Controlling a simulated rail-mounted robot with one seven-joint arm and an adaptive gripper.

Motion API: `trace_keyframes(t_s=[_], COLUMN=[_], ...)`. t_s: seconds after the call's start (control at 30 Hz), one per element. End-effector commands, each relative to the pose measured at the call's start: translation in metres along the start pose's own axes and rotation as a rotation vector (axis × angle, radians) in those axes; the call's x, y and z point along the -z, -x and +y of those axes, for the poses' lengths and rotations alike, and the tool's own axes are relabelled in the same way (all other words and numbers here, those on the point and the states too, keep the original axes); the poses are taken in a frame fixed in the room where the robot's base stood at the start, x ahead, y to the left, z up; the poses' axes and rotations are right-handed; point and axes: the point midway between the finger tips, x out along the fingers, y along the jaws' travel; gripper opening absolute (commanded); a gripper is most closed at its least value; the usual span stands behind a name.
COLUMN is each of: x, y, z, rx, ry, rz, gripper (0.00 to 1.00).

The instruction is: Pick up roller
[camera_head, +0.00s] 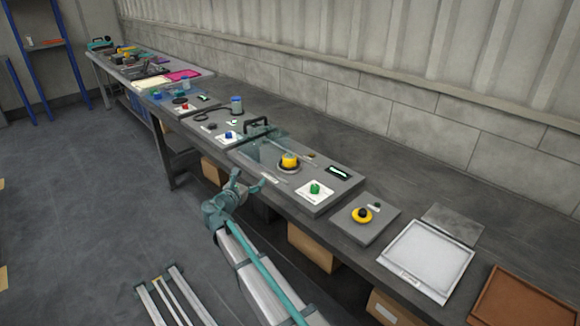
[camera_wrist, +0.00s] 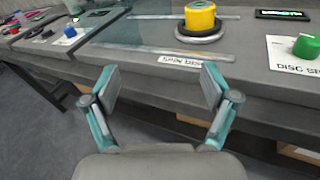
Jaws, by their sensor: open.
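No thing in view is plainly marked as a roller. A yellow cylinder (camera_head: 290,160) stands upright on a dark round disc on a grey panel; it may be the roller, but I cannot tell. In the wrist view the yellow cylinder (camera_wrist: 200,18) is ahead, at the top right of centre. My gripper (camera_head: 249,180) is in front of the bench edge, left of and nearer than the cylinder. In the wrist view my gripper (camera_wrist: 158,85) is open, with nothing between its fingers.
A clear upright sheet (camera_head: 268,147) stands left of the cylinder. A green knob (camera_head: 315,188) and a yellow ring with a black knob (camera_head: 362,214) sit to the right. A white tray (camera_head: 405,284) lies farther right. The floor (camera_head: 80,200) at left is mostly clear.

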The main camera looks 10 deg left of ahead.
Motion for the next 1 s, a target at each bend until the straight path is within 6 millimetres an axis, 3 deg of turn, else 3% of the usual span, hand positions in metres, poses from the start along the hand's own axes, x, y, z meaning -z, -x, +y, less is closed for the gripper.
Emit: trace_keyframes(t_s=[0.1, 0.4, 0.8, 1.0], x=[-0.008, -0.017, -0.023, -0.024], y=[-0.029, -0.071, -0.12, -0.131], z=[-0.023, -0.065, -0.066, -0.066], rx=[0.002, 0.012, 0.015, 0.013], ry=[0.059, 0.132, 0.134, 0.133], rz=[-0.047, -0.092, -0.094, -0.093], gripper=[0.85, 0.85, 0.85, 0.85])
